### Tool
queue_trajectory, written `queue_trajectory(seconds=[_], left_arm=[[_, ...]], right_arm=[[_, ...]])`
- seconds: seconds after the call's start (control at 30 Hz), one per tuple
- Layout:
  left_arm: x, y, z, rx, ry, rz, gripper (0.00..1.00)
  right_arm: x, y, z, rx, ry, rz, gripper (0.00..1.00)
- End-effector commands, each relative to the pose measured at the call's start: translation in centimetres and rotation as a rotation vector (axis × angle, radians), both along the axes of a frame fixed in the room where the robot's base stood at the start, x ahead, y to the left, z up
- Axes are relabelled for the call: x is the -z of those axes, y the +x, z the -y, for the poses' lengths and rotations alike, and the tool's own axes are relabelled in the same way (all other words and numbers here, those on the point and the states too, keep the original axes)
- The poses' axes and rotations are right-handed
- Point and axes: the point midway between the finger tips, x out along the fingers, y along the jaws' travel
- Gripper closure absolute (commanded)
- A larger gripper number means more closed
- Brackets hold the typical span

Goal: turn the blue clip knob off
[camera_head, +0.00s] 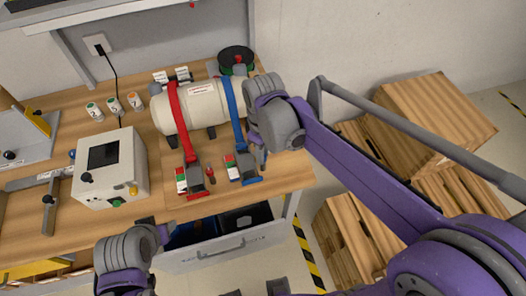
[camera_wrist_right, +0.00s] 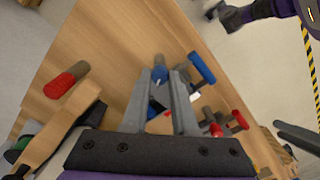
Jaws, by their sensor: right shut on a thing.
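The blue clip (camera_head: 240,167) sits at the lower end of a blue strap over a pale cylinder (camera_head: 200,103). Its blue handle (camera_head: 252,181) points toward the table's front edge. My right gripper (camera_head: 262,155) is beside the clip, on its right. In the right wrist view my right gripper's fingers (camera_wrist_right: 164,80) are close together around a small blue knob (camera_wrist_right: 158,61), which they partly hide. The knob is hidden in the head view. My left gripper (camera_head: 166,232) is low in the head view, in front of the table; its finger gap is unclear.
A red clip (camera_head: 188,178) on a red strap (camera_head: 178,115) stands left of the blue one, with a small red knob (camera_head: 210,174) between them. A white box (camera_head: 125,170) is further left. An open drawer (camera_head: 225,253) is below the table edge. Wooden crates (camera_head: 435,110) stand at right.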

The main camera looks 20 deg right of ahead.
Motion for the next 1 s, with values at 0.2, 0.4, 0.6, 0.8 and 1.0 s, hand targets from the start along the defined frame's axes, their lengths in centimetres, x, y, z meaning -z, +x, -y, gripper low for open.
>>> queue_trajectory(seconds=[0.2, 0.4, 0.6, 0.8, 1.0], left_arm=[[0.50, -0.20, 0.00, 0.000, 0.000, -0.004, 0.50], [0.67, -0.26, 0.00, 0.000, 0.000, -0.005, 0.50], [0.66, -0.25, 0.00, 0.000, 0.000, -0.005, 0.50], [0.65, -0.26, 0.00, 0.000, 0.000, -0.005, 0.50], [0.66, -0.25, 0.00, 0.000, 0.000, -0.005, 0.50]], right_arm=[[0.05, 0.00, 0.01, 0.214, 0.000, 0.000, 1.00], [0.01, 0.01, 0.01, 0.357, -0.001, 0.001, 1.00], [-0.03, 0.01, 0.01, 0.374, -0.001, 0.001, 1.00], [-0.03, 0.02, 0.01, 0.373, 0.000, 0.000, 0.61], [-0.02, 0.02, 0.01, 0.372, 0.000, 0.000, 0.44]])
